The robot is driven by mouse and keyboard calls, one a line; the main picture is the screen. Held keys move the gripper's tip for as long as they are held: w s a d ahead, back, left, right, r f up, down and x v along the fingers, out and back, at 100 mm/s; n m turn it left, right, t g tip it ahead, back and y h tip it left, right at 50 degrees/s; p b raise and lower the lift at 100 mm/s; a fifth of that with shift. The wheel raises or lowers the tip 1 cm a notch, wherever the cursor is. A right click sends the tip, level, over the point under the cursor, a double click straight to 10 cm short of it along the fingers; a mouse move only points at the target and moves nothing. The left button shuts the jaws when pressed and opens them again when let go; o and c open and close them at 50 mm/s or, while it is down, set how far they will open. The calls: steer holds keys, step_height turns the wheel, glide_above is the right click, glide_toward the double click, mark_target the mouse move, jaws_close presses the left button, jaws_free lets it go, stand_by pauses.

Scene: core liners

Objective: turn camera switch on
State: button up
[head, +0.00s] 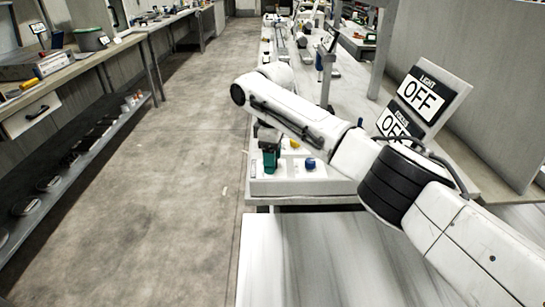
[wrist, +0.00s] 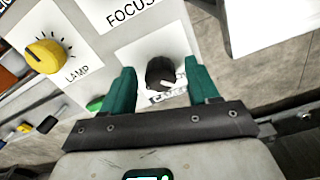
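In the wrist view, a black rotary knob (wrist: 161,73) with a pale pointer sits on a white label plate. The pointer points toward the lower right. My gripper (wrist: 160,77) has two teal fingers, one on each side of the knob, with gaps visible between. In the head view my gripper (head: 270,160) is over the white control box (head: 290,186), and the black knob is hidden there.
A blue knob (head: 310,163) is right of my gripper. The floor aisle (head: 170,170) is clear.

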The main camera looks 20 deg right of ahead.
steer(key=c, duration=1)
